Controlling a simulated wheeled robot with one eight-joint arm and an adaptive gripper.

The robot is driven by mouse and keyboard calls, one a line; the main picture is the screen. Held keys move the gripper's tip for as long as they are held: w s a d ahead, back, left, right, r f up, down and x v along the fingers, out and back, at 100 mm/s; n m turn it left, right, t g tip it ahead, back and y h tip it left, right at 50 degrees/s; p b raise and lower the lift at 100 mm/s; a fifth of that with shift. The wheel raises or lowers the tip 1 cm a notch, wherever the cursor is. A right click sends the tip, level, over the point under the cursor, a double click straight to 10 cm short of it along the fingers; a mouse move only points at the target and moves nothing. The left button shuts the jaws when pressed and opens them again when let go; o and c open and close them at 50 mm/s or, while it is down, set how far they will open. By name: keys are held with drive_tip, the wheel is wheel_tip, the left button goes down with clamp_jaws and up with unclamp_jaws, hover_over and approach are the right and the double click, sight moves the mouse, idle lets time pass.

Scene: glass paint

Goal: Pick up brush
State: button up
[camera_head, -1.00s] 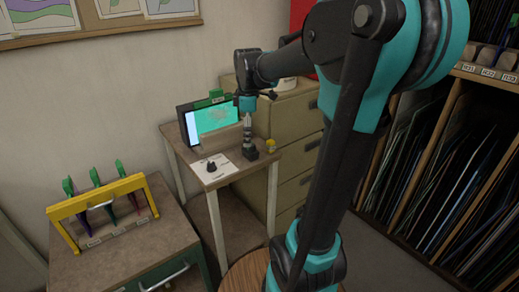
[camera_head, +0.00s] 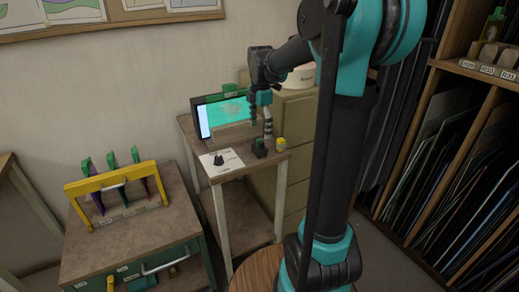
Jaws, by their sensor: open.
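My gripper (camera_head: 260,126) hangs fingers-down over the right side of the small table (camera_head: 219,174), in front of the lit screen. Its fingers are apart, and I see nothing held between them. Just below the fingertips stands a small black block (camera_head: 260,150) with a dark green part on top. I cannot tell whether this is the brush or its holder. No brush is clearly recognisable. Several green-handled tools (camera_head: 112,160) stand upright in a yellow-framed rack (camera_head: 75,188) at the left, well away from my gripper; their kind is too small to tell.
A lit screen (camera_head: 220,116) stands at the table's back. A white sheet (camera_head: 232,160) with a dark knob (camera_head: 218,160) lies at the front left. A yellow-capped jar (camera_head: 281,144) is right of the block. Drawers (camera_head: 296,130) stand behind; shelves of panels (camera_head: 480,150) fill the right.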

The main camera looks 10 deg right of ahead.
sight(259, 140)
drive_tip(key=shift+w+a+f, duration=0.1)
drive_tip(key=shift+f, duration=1.75)
drive_tip(key=shift+a+f, duration=0.1)
drive_tip(key=shift+f, duration=1.7)
drive_tip(key=c, duration=1.3)
drive_tip(key=shift+o, duration=0.2)
drive_tip(key=shift+r, duration=0.1)
wheel_tip(259, 140, up, 20)
drive_tip(key=o, duration=0.7)
drive_tip(key=shift+c, duration=0.2)
drive_tip(key=c, duration=0.7)
drive_tip(key=shift+c, duration=0.5)
